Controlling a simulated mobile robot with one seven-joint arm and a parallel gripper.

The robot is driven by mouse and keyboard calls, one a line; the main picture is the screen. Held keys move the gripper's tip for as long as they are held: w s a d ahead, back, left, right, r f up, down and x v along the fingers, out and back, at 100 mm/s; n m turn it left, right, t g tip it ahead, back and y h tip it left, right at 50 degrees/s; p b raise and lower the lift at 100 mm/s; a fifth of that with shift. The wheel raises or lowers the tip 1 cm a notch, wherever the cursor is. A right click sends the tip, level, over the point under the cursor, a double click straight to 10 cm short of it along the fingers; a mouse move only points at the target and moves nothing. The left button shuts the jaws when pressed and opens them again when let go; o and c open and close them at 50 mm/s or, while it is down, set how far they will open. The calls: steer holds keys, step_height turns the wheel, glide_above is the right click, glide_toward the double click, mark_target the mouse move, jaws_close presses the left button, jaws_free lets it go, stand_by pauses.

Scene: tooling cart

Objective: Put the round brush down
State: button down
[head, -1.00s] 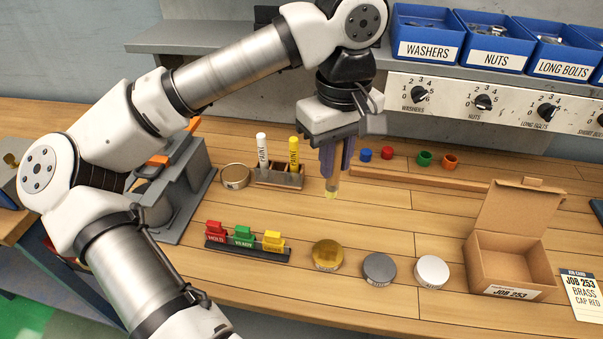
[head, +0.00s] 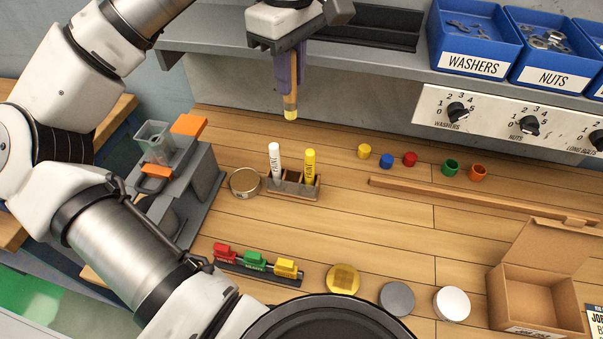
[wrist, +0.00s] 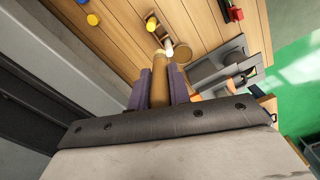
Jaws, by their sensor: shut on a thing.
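My gripper (head: 291,88) is shut on the round brush (head: 291,106), which has a tan handle and a pale yellow lower end. The brush hangs upright, tip down, in the air above and behind the small wooden rack (head: 318,190). In the wrist view my gripper (wrist: 160,74) holds the brush (wrist: 158,95) between its purple fingers. The rack holds a white paint marker (head: 274,160) and a yellow paint marker (head: 310,165); a compartment between them looks empty.
A round tin (head: 244,183) stands left of the rack, beside a grey fixture (head: 195,185). Several coloured caps (head: 409,159) lie to the right, behind a wooden strip (head: 480,200). A shelf with blue bins (head: 475,40) is behind. The bench middle is clear.

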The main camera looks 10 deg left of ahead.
mark_target(291, 100)
step_height(291, 100, down, 20)
steer(key=b, duration=1.4)
steer(key=shift+f, duration=0.1)
steer(key=c, duration=1.3)
jaws_free()
step_height(291, 100, up, 12)
steer(key=shift+r, duration=0.2)
